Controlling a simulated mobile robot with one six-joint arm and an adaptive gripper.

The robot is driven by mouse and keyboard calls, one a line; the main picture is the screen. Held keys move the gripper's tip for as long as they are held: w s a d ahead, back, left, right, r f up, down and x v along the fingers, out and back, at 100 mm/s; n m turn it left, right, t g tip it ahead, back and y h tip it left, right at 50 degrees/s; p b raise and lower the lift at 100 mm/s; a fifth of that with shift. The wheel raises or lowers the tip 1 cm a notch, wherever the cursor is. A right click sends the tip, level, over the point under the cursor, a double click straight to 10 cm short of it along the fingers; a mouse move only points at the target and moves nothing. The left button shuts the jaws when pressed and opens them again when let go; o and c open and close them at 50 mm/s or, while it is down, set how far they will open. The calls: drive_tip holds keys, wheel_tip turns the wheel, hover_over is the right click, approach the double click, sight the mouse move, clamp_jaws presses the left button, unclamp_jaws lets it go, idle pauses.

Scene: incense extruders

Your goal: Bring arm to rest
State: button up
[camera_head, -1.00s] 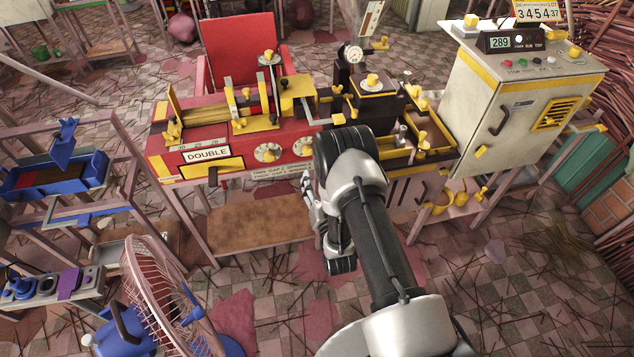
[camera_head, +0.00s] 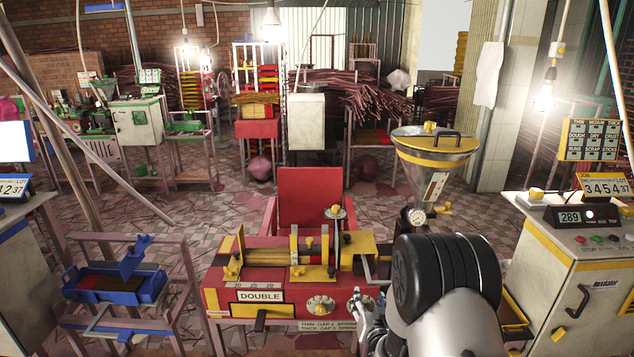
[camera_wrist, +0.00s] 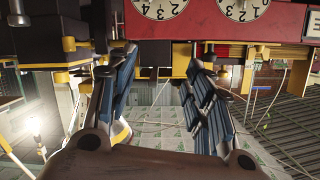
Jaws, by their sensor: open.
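My gripper (camera_head: 366,317) shows in the head view just left of my arm, in front of the right end of the red and yellow extruder bench (camera_head: 226,296) marked DOUBLE. In the wrist view the two blue-grey fingers of my gripper (camera_wrist: 160,88) stand apart with nothing between them. The red machine front with two numbered dials (camera_wrist: 205,18) fills the top of that view. My arm hides part of the machine's right side in the head view.
A grey control cabinet (camera_head: 575,285) stands at the right. A metal hopper (camera_head: 437,165) stands behind my arm. A red chair (camera_head: 310,195) is behind the bench. A blue tray (camera_head: 150,288) sits on a frame at the left. Tiled floor behind is partly clear.

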drive_tip(key=s+r+n+g, duration=0.1)
drive_tip(key=s+r+g, duration=0.4)
drive_tip(key=s+r, duration=0.9)
drive_tip(key=s+r+g, duration=0.2)
drive_tip(key=s+r, duration=0.1)
drive_tip(key=s, duration=1)
drive_tip(key=s+r+n+g, duration=0.1)
drive_tip(key=s+r+g, duration=0.2)
drive_tip(key=s, duration=1.1)
drive_tip(key=shift+r+n, duration=0.3)
